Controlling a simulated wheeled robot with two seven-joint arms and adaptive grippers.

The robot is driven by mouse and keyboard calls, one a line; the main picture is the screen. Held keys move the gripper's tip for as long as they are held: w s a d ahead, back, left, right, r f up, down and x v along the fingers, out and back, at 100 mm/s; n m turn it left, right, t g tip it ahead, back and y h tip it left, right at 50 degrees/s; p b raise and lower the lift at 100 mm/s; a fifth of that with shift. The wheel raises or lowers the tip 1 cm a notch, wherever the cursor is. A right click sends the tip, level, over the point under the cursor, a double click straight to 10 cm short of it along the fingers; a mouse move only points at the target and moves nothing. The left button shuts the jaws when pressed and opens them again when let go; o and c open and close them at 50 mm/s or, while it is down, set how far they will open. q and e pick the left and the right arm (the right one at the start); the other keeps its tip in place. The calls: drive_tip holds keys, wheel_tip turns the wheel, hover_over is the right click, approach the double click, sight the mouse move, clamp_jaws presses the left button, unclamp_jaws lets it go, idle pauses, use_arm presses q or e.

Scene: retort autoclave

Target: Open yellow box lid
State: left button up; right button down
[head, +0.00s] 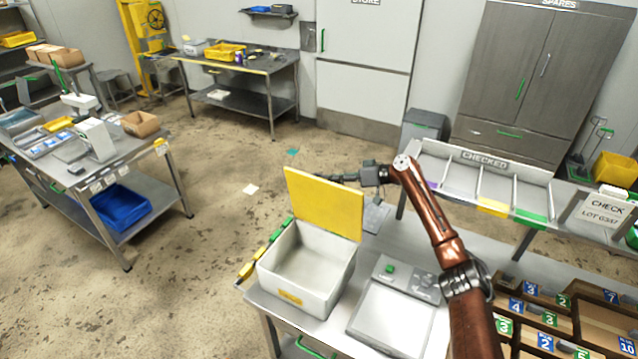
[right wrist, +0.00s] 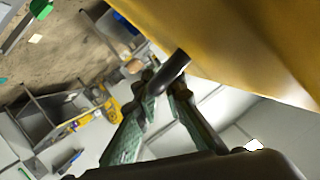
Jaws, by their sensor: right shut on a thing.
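The white box (head: 305,265) stands at the left end of the near steel bench, and its inside looks empty. Its yellow lid (head: 322,203) stands up, open, on the far side of the box. My right gripper (head: 345,178) is behind the lid at its upper right, partly hidden by it. In the right wrist view the yellow lid (right wrist: 255,45) fills the upper right. There the fingers of my right gripper (right wrist: 163,95) are shut on a dark handle (right wrist: 176,70) at the lid's edge. My left gripper is not in view.
A scale (head: 392,318) stands right of the box on the bench. A divided rack marked CHECKED (head: 485,157) is at the right, with numbered cartons (head: 545,325) in front. Another bench (head: 90,165) stands at the left, with open floor between.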

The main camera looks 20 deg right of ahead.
drive_tip(key=shift+d+f, duration=0.1)
drive_tip(key=shift+f, duration=0.05)
drive_tip(key=c, duration=2.3)
unclamp_jaws()
drive_tip(key=shift+s+d, duration=0.1)
drive_tip(key=v, duration=1.2)
